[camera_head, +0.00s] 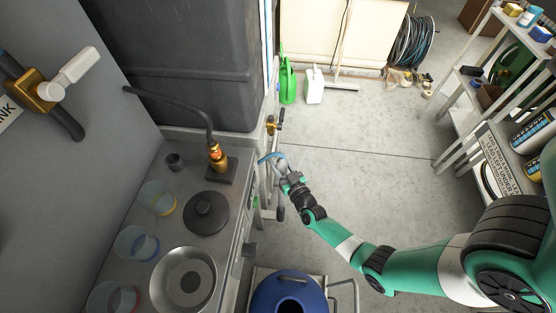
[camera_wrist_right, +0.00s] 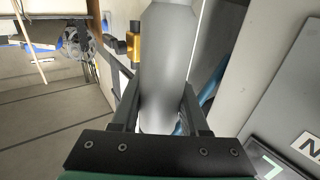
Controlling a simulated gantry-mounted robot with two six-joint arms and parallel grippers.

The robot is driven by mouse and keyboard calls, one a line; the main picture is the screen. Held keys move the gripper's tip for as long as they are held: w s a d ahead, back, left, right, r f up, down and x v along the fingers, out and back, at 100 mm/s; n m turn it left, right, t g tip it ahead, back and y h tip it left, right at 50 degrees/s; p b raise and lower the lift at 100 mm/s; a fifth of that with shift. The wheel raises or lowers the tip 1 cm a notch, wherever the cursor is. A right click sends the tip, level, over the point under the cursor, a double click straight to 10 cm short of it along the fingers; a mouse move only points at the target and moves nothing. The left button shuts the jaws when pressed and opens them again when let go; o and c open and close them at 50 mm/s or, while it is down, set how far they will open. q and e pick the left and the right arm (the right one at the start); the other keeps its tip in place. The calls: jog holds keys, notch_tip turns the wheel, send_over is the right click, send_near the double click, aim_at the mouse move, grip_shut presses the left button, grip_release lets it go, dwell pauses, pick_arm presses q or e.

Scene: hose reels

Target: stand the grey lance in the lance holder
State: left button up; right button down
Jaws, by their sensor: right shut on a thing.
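In the right wrist view a smooth grey cylinder, apparently the grey lance (camera_wrist_right: 168,65), fills the space between the fingers of my right gripper (camera_wrist_right: 160,125). The gripper is shut on it. In the head view my right gripper (camera_head: 284,170) is beside the right edge of the bench, where the lance is mostly hidden or too small to make out. A blue hose (camera_head: 268,157) curves at the gripper; blue also shows behind the lance in the wrist view. I cannot identify the lance holder for certain; a small dark cup (camera_head: 175,161) stands on the bench. My left gripper is out of view.
The bench carries a brass fitting (camera_head: 217,153) on a dark block, a black round lid (camera_head: 206,212), a metal bowl (camera_head: 183,282) and several clear cups. A brass valve (camera_head: 274,124) sits near the gripper. A blue barrel (camera_head: 290,289) stands below; shelves (camera_head: 455,112) are right. The middle floor is clear.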

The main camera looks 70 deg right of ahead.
dwell(0.3)
jog(key=shift+c, duration=1.6)
grip_release()
jog(key=shift+f, duration=0.1)
jog(key=p+v, duration=0.4)
jog(key=v, duration=0.7)
jog(key=shift+s, duration=0.25)
jog(key=shift+a, duration=0.15)
